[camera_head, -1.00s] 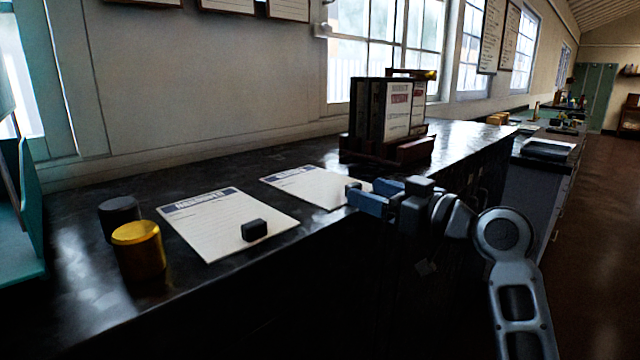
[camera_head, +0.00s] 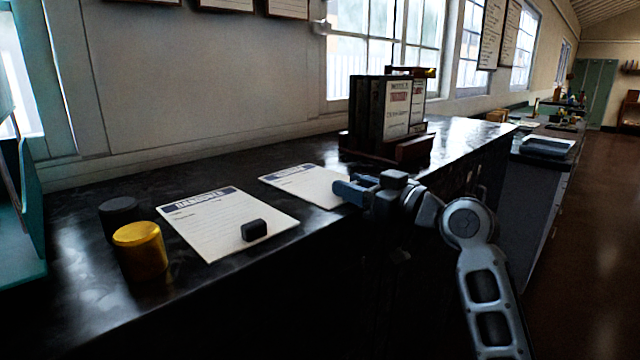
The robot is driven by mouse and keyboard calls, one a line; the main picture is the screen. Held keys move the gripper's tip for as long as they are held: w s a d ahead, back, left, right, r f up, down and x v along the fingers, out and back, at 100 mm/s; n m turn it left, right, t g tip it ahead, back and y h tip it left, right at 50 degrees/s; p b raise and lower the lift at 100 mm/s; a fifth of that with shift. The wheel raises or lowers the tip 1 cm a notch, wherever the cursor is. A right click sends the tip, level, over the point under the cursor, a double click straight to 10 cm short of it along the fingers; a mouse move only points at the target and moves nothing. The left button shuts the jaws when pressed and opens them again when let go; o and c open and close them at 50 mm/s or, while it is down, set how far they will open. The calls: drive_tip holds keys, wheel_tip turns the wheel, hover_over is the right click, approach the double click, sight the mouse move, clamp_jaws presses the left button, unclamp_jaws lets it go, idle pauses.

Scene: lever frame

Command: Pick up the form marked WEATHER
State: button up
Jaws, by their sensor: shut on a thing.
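Two white forms with dark blue header bands lie on the black counter. The left form (camera_head: 215,222) has a header that looks like HANDOVER, with a small dark block (camera_head: 254,230) near its front right edge. The right form (camera_head: 303,184) lies farther along the counter, and its header is too small to read. My gripper (camera_head: 350,191) is at the right edge of the right form, low over the paper. It is shut, apparently on the dark block at that edge, which its fingers now mostly hide. The right form looks flat on the counter.
A yellow cylinder (camera_head: 140,250) and a dark cylinder (camera_head: 119,216) stand left of the forms. A dark rack (camera_head: 412,150) holding upright cards stands behind my gripper, near the window. The counter's front edge runs just below the forms.

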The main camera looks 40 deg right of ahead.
drive_tip(key=c, duration=0.3)
wheel_tip(320, 180, up, 28)
drive_tip(key=p, duration=0.2)
idle(0.3)
